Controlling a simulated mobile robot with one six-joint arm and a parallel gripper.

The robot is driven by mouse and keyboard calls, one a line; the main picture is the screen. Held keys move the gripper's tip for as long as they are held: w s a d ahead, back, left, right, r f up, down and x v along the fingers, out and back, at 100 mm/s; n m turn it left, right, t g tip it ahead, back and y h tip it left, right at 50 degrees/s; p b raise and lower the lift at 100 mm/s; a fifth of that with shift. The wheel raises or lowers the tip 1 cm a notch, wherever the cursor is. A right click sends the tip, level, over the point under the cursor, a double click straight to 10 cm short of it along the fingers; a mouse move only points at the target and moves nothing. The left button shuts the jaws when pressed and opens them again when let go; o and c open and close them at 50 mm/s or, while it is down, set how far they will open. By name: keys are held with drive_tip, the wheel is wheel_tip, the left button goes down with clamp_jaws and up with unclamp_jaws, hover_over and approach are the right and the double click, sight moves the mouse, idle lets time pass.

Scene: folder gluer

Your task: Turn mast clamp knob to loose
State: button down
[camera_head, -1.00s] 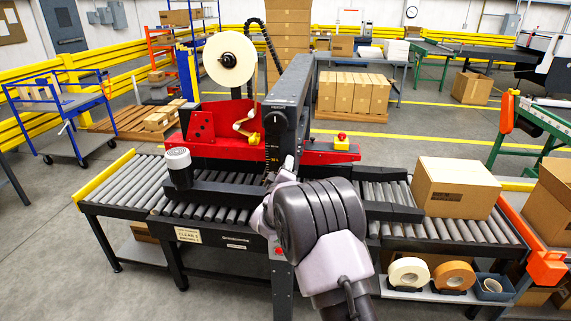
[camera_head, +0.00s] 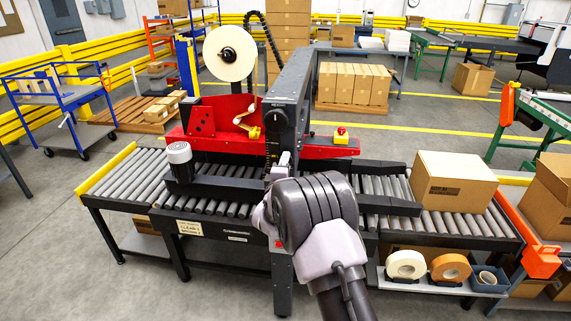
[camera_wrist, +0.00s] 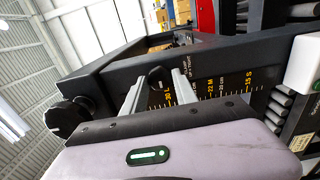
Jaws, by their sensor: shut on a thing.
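The mast clamp knob (camera_wrist: 157,77) is a small round black knob on the dark mast, in the middle of the wrist view. It sits between the two pale fingers of my gripper (camera_wrist: 158,80), which are shut on it. A scale with yellow marks, 30 L, 22 M and 15 S, runs beside the knob. In the head view my gripper (camera_head: 281,165) is at the front of the mast (camera_head: 289,105), and my wrist hides much of it. I cannot make out the clamp knob there or read its setting.
A larger black knob (camera_wrist: 68,117) is higher on the mast; it also shows in the head view (camera_head: 275,119). A roller conveyor (camera_head: 120,185) runs to both sides. A cardboard box (camera_head: 452,180) stands on its right part. Tape rolls (camera_head: 405,264) lie on a shelf below.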

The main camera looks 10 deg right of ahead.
idle(0.3)
drive_tip(key=c, duration=1)
unclamp_jaws()
drive_tip(key=shift+o, duration=0.2)
drive_tip(key=p+v, duration=0.1)
drive_tip(key=v, duration=1.6)
drive_tip(key=shift+s, duration=0.2)
